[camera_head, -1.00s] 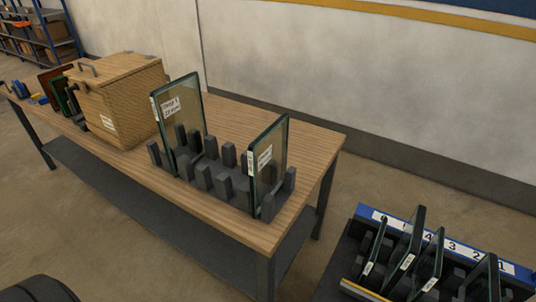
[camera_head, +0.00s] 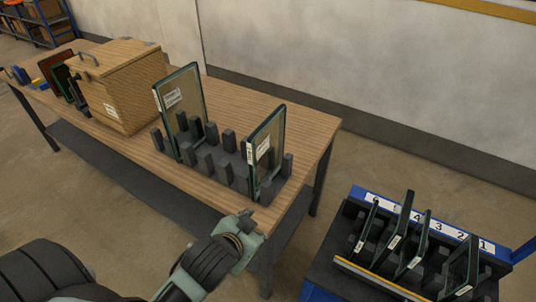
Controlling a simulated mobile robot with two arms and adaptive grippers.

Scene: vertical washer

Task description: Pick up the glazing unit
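Two glazing units stand upright in a dark slotted rack (camera_head: 214,160) on the wooden table. The left glazing unit (camera_head: 186,97) is taller and labelled. The right glazing unit (camera_head: 270,140) has a white label and stands near the table's front right corner. I cannot tell which unit the task names. My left gripper (camera_head: 246,226) is at the table's front edge, below and in front of the right unit in the picture, and appears apart from it. Its fingers are not clear. My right gripper is out of view.
A wicker-look box (camera_head: 120,85) stands left of the rack on the table (camera_head: 310,125). At the lower right, a blue-edged stand (camera_head: 365,193) with numbered slots holds several glass panes (camera_head: 415,240). A floor gap separates table and stand.

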